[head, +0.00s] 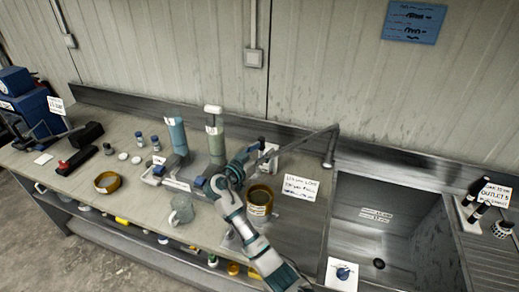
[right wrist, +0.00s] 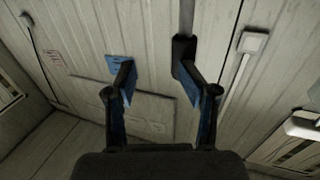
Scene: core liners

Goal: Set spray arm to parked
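The spray arm (head: 303,141) is a thin grey pipe running from near my right gripper to the right. Its nozzle (head: 330,150) hangs down at the back left edge of the sink (head: 345,205). My right gripper (head: 255,151) is at the pipe's left end, above the counter. In the right wrist view its two fingers (right wrist: 153,60) are spread apart. A grey bar (right wrist: 187,15), probably the pipe, shows beyond the right-hand fingertip; I cannot tell whether they touch. Nothing is seen held between the fingers. My left gripper is not in view.
Close by stand a brown pot (head: 260,200), tall teal (head: 177,136) and green (head: 215,145) cylinders, and a grey mug (head: 181,210). A white card (head: 300,188) lies left of the sink. A blue knob (head: 343,273) is at front. Black-handled fittings (head: 478,205) stand right.

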